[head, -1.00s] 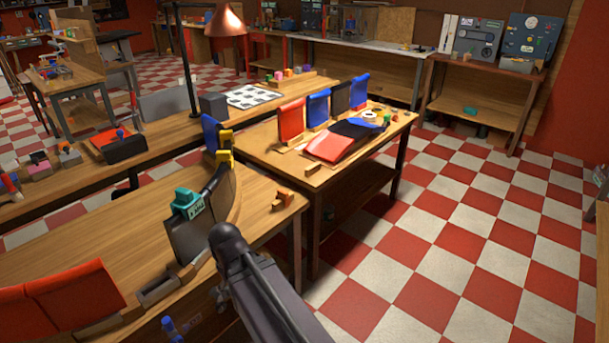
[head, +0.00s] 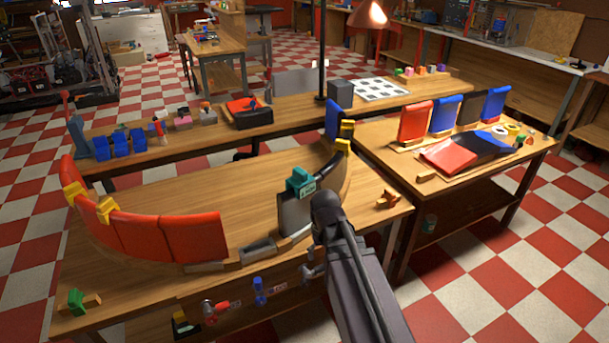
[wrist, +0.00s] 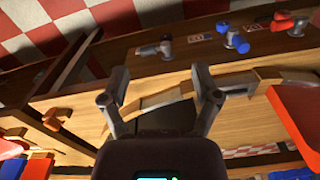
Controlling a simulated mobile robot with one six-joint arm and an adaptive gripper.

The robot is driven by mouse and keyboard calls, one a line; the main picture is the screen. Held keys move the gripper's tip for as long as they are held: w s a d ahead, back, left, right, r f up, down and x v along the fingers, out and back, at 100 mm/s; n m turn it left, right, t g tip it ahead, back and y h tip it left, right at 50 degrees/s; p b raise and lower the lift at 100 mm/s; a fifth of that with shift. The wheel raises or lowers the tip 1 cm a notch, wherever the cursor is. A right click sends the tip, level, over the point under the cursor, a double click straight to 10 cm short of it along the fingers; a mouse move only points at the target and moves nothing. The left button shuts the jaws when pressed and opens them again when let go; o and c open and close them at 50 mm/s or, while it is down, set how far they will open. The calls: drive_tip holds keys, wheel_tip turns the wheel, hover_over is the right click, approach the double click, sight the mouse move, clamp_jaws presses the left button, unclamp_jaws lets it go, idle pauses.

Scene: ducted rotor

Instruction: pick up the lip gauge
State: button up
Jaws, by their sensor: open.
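A teal clip-like block (head: 300,183) with a small label sits on the top edge of an upright dark panel on the near bench. It may be the lip gauge; no readable name confirms this. The dark panel (head: 293,215) stands in a curved row of panels. My gripper (wrist: 160,76) is open and empty in the wrist view, its fingers spread above the bench with a dark panel (wrist: 165,118) between and below them. The teal block cannot be made out in the wrist view. In the head view my arm hides the gripper.
Red panels (head: 190,238) with yellow clips curve along the bench's left. Grey, blue and red fittings (head: 262,290) line its front. A second table (head: 410,180) at right holds coloured panels. A lamp (head: 368,14) stands behind. Checkered floor (head: 480,300) is open at right.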

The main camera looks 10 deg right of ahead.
sight(301, 170)
drive_tip(key=w+a+r+n+p, duration=0.1)
drive_tip(key=w+r+n+p, duration=0.4)
drive_tip(key=w+r+p, duration=1.7)
drive_tip(key=w+r, duration=0.2)
drive_tip(key=w, duration=0.1)
drive_tip(key=shift+w+a+n+p, duration=0.3)
drive_tip(key=shift+w+p, duration=0.05)
drive_tip(key=shift+w, duration=0.05)
drive_tip(key=shift+f, duration=0.15)
wheel_tip(301, 170, down, 8)
drive_tip(key=b, duration=0.8)
drive_tip(key=shift+f+b, duration=0.15)
drive_tip(key=shift+b, duration=0.15)
drive_tip(key=shift+f, duration=0.1)
drive_tip(key=shift+s+a+f+b, duration=0.1)
drive_tip(key=shift+f+b, duration=1.2)
drive_tip(key=shift+s+f+b, duration=0.1)
drive_tip(key=shift+f+b, duration=1.15)
drive_tip(key=shift+b, duration=0.05)
drive_tip(key=shift+c, duration=0.2)
clamp_jaws()
